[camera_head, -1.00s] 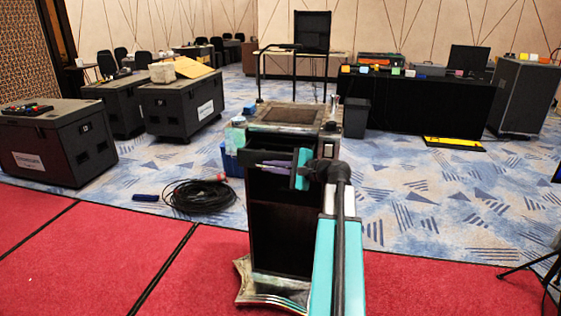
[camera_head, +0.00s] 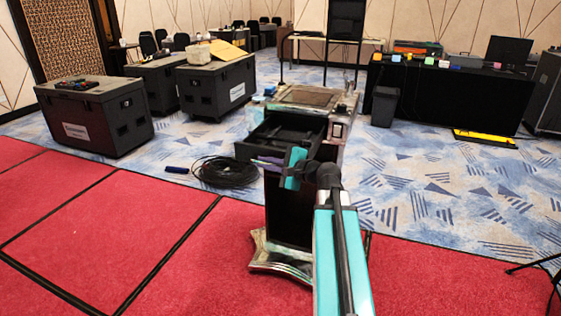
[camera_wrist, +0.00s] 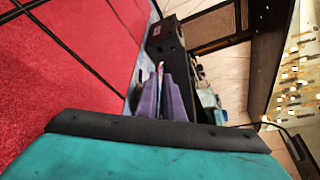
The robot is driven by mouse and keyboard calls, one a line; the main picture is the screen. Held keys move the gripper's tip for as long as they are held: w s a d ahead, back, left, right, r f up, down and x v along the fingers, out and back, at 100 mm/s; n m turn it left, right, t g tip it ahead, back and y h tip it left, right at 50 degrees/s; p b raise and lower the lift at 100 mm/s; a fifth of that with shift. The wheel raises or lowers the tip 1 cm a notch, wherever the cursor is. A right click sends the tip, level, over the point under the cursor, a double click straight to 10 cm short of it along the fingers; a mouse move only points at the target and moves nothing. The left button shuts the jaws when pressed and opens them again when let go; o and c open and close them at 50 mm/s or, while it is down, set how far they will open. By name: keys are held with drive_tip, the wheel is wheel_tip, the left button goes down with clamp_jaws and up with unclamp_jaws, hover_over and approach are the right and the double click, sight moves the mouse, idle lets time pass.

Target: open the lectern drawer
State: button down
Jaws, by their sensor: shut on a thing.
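The lectern (camera_head: 335,130) stands in the middle of the head view, with a dark panel in its worn metallic top and a star-shaped metal foot. Its black drawer (camera_head: 288,133) is pulled well out to the front left, and its dark inside shows from above. My gripper (camera_head: 263,162), with purple fingers and a teal body, is shut at the drawer's front. The handle is hidden by the fingers.
A coiled black cable (camera_head: 224,171) lies on the floor left of the lectern. Black flight cases (camera_head: 98,115) stand at the back left. A black-draped table (camera_head: 445,95) and a bin (camera_head: 381,106) stand behind right. Red carpet at the front left is clear.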

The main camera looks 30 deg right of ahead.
drive_tip(key=shift+s+a, duration=0.3)
drive_tip(key=shift+a, duration=0.2)
drive_tip(key=c, duration=2.2)
unclamp_jaws()
drive_tip(key=shift+d, duration=0.1)
drive_tip(key=shift+s, duration=0.1)
drive_tip(key=shift+b+v, duration=5.15)
drive_tip(key=shift+v, duration=1.65)
